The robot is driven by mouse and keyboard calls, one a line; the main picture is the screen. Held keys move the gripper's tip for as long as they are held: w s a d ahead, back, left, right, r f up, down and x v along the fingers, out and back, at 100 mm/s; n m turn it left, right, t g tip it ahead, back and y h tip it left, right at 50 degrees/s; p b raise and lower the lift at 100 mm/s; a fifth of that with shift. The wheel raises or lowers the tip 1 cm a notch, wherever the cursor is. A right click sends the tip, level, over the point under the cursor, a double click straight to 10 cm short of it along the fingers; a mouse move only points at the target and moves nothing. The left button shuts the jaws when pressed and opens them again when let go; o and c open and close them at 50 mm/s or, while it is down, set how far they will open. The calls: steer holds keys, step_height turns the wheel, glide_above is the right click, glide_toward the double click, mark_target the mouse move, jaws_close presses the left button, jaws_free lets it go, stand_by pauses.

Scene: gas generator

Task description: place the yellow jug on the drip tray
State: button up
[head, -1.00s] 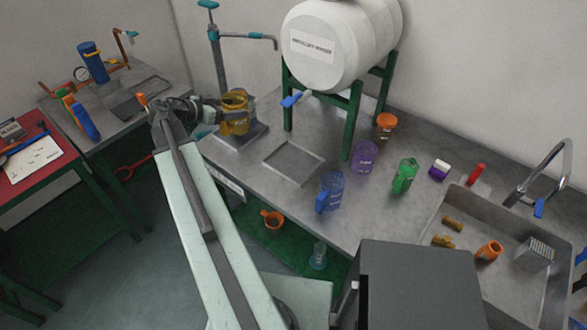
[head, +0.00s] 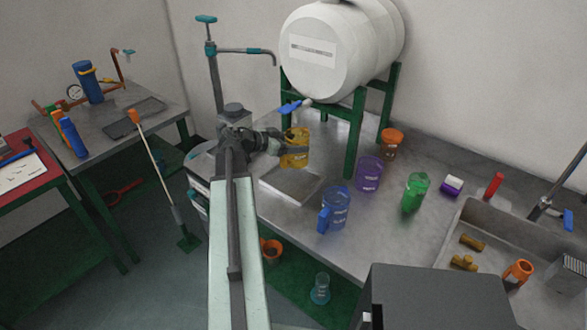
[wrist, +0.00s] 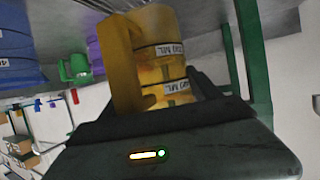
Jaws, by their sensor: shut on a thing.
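The jug's handle points left there. The drip tray's far edge is partly hidden behind the jug and gripper.
The white barrel (head: 335,50) on its green stand (head: 355,125) rises behind the jug, its blue tap (head: 293,105) just above. A blue jug (head: 335,210) stands right of the tray. Purple (head: 369,174) and green jugs (head: 415,192) stand farther right. The tray's front is clear.

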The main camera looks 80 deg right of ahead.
mark_target(294, 156)
step_height(294, 156, down, 6)
steer(key=b, duration=0.4)
steer(key=shift+b, duration=0.3)
steer(key=shift+r, duration=0.15)
steer(key=o, duration=1.5)
steer(key=shift+c, duration=0.2)
steer(key=shift+r+p, duration=0.15)
steer(key=shift+p, duration=0.2)
steer(key=p+v, duration=0.4)
steer(key=v, duration=0.8)
